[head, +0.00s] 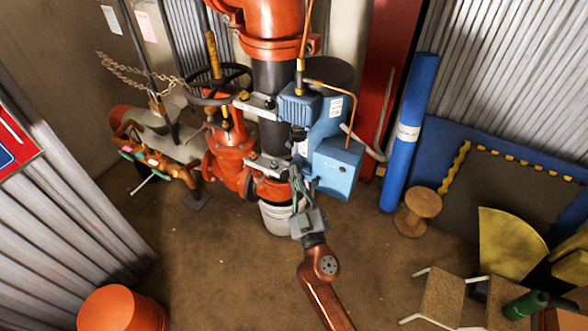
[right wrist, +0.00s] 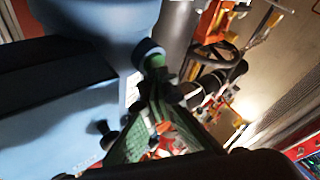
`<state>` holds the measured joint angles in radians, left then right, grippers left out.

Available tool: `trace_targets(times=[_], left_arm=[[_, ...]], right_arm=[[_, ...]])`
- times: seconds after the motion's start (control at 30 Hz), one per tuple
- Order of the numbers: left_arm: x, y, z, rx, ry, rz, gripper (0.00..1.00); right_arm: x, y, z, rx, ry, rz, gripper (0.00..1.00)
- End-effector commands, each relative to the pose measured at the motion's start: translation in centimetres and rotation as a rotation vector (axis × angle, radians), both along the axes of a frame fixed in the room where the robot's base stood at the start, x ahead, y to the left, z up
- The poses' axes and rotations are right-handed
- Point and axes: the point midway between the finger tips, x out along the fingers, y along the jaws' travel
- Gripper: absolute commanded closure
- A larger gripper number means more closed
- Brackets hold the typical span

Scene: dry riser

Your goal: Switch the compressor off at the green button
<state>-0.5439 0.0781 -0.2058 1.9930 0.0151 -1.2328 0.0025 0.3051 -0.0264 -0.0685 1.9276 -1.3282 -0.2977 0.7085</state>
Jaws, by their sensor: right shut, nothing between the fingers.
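The blue compressor (head: 336,165) is mounted beside the vertical pipe in the head view. Its blue body (right wrist: 50,110) fills the left of the right wrist view. My right gripper (head: 296,172) reaches up from below to the lower left side of the compressor's blue box. It is shut and empty. In the right wrist view its green fingers (right wrist: 153,75) come together close to the blue body; I cannot tell whether they touch it. My left gripper is not in view.
The orange pipe (head: 270,18), an orange valve (head: 232,145) and a black handwheel (head: 217,84) stand left of the compressor. A white bucket (head: 275,217) is below. A blue roll (head: 410,130) and a wooden spool (head: 416,210) are to the right. The floor in front is partly clear.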

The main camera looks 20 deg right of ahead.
Motion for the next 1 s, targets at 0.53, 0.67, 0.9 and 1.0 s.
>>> trace_targets(times=[0.53,0.67,0.9,1.0], left_arm=[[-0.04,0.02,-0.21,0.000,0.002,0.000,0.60],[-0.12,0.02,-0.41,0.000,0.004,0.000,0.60],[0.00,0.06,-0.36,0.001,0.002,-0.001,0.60],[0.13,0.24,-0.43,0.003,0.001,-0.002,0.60]], right_arm=[[0.04,-0.25,-0.09,0.001,0.001,-0.003,1.00],[-0.27,0.08,-0.19,0.003,0.001,-0.002,1.00],[-0.31,0.23,-0.08,0.001,0.001,-0.002,1.00],[-0.47,0.51,-0.14,0.001,0.001,0.000,1.00]])
